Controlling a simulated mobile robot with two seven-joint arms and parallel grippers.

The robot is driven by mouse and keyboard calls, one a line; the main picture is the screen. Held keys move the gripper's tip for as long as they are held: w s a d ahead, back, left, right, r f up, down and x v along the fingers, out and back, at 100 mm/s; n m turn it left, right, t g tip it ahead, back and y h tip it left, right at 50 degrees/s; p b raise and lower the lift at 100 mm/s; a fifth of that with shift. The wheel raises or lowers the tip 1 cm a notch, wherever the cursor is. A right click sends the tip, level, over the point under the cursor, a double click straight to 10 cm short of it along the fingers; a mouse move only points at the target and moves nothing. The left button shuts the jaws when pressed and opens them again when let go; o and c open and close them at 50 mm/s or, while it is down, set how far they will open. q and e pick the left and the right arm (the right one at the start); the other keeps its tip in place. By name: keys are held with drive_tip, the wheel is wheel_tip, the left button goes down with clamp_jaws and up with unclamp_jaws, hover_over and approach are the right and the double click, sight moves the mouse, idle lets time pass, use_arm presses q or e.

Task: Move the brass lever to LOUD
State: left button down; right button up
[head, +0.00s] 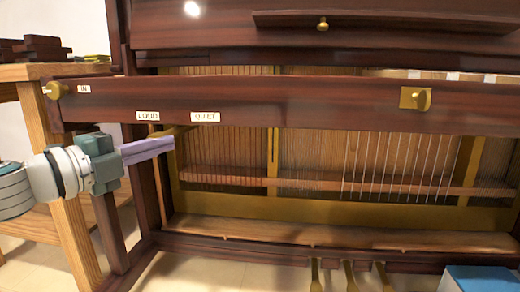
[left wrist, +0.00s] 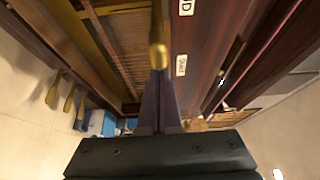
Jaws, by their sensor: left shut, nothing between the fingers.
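The brass lever (head: 180,130) sticks out under the dark wooden rail, around the gap between the LOUD label (head: 148,115) and the QUIET label (head: 205,117). In the left wrist view its rounded brass end (left wrist: 158,55) lies straight in front of my fingertips, and the QUIET label (left wrist: 181,65) is beside it. My left gripper (head: 172,143) is shut and empty, its purple fingers reaching in from the left just below the lever. The fingers (left wrist: 158,78) overlap the lever's end in view; I cannot tell whether they touch. My right gripper is out of view.
The rail (head: 300,100) carries a brass knob (head: 55,90) by an IN label and a brass catch (head: 415,98). Strings stand behind and below it. Brass pedals (head: 350,275) and a blue box (head: 480,280) are low at right. A wooden bench with dark blocks (head: 42,45) stands left.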

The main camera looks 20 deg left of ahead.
use_arm(q)
drive_tip(key=shift+s+a+b, duration=0.15)
drive_tip(key=shift+a+b, duration=0.05)
drive_tip(key=shift+a, duration=0.8)
drive_tip(key=shift+s+a+b, duration=0.1)
drive_tip(key=shift+a+b, duration=0.1)
drive_tip(key=shift+a, duration=0.8)
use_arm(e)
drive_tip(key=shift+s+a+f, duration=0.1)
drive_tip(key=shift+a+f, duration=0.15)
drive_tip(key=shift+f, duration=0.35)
use_arm(q)
drive_tip(key=shift+a+f, duration=0.1)
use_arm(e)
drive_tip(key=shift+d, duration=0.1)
